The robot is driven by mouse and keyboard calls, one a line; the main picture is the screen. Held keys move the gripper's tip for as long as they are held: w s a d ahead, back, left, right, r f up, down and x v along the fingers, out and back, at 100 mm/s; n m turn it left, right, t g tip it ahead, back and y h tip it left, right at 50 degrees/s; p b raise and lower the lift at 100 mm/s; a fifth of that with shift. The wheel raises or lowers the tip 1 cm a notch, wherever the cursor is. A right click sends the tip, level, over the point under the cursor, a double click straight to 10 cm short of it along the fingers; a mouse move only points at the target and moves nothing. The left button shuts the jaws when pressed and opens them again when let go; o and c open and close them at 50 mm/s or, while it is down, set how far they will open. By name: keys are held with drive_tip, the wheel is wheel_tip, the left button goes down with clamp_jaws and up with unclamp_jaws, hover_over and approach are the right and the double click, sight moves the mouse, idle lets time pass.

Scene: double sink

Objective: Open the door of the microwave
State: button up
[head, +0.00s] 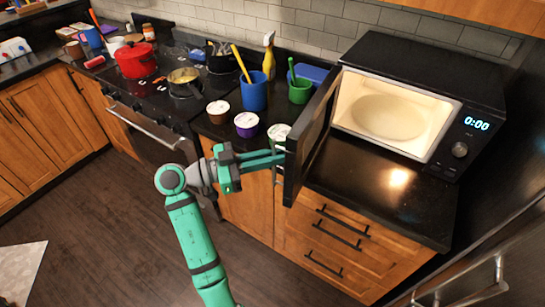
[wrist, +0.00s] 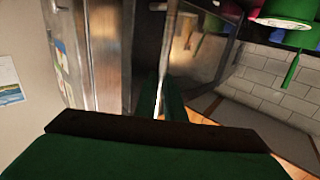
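The black microwave (head: 425,85) stands on the counter at the right in the head view, its lit cream cavity and round plate exposed. Its door (head: 308,135) is swung wide open toward the front left, seen nearly edge-on. The door's dark glass also shows in the wrist view (wrist: 205,45). My gripper (head: 280,158) is at the outer side of the door, near its free edge. Its green fingers are close together around the thin door handle (head: 276,176). In the wrist view the fingers (wrist: 160,100) lie on both sides of a narrow bright strip. The exact contact is partly hidden.
Lidded tubs (head: 246,124), a blue cup (head: 254,95), a green cup (head: 299,90) and a spray bottle (head: 268,55) stand left of the door. A stove (head: 130,95) with pots is farther left. Wooden drawers (head: 340,235) are below; the floor in front is clear.

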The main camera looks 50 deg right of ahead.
drive_tip(key=o, duration=0.4)
drive_tip(key=shift+s+d+f, duration=0.1)
drive_tip(key=shift+d+f, duration=0.1)
drive_tip(key=shift+d, duration=0.15)
drive_tip(key=shift+a, duration=0.15)
drive_tip(key=shift+a+r, duration=0.1)
drive_tip(key=shift+a, duration=0.05)
drive_tip(key=v, duration=1)
drive_tip(key=shift+w+a, duration=0.3)
